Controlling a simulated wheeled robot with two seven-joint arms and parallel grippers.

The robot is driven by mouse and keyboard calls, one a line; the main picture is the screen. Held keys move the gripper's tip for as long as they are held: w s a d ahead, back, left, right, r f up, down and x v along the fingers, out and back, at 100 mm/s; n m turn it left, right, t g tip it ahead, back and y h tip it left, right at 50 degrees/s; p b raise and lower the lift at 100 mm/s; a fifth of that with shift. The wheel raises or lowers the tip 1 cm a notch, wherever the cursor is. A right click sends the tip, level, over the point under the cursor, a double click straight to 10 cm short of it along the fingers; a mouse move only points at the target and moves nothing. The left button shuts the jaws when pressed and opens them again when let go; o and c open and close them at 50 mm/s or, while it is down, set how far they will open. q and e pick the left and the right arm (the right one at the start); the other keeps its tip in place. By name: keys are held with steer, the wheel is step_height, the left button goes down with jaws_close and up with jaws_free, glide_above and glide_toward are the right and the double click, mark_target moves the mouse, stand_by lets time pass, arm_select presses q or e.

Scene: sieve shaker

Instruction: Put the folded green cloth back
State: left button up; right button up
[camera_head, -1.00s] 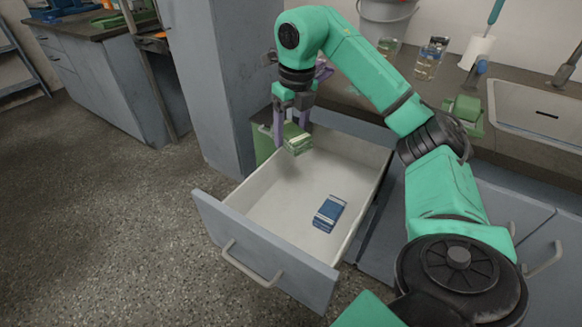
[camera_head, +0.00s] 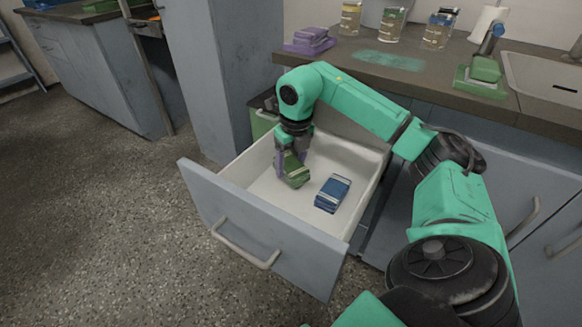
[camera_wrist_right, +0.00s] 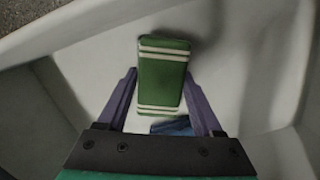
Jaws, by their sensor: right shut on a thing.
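The folded green cloth (camera_head: 296,172) with pale stripes is inside the open drawer (camera_head: 262,238), left of a folded blue cloth (camera_head: 333,192). My right gripper (camera_head: 289,163) reaches down into the drawer and is shut on the green cloth. In the right wrist view the green cloth (camera_wrist_right: 163,75) lies between the two purple fingers of the gripper (camera_wrist_right: 165,92). The cloth is low, at or just above the white drawer floor; I cannot tell if it touches. A bit of the blue cloth (camera_wrist_right: 172,128) shows behind it. My left gripper is not in view.
The drawer walls stand close around my right gripper. On the counter (camera_head: 440,85) are a folded purple cloth (camera_head: 309,37), several jars, a green smear (camera_head: 389,60), a green block on a green base (camera_head: 483,80) and a sink (camera_head: 550,75). The drawer's front part is clear.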

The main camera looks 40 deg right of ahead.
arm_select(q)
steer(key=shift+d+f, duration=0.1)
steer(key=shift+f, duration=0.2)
arm_select(e)
steer(key=shift+f, duration=0.85)
steer(key=shift+f, duration=0.15)
steer(key=o, duration=1.3)
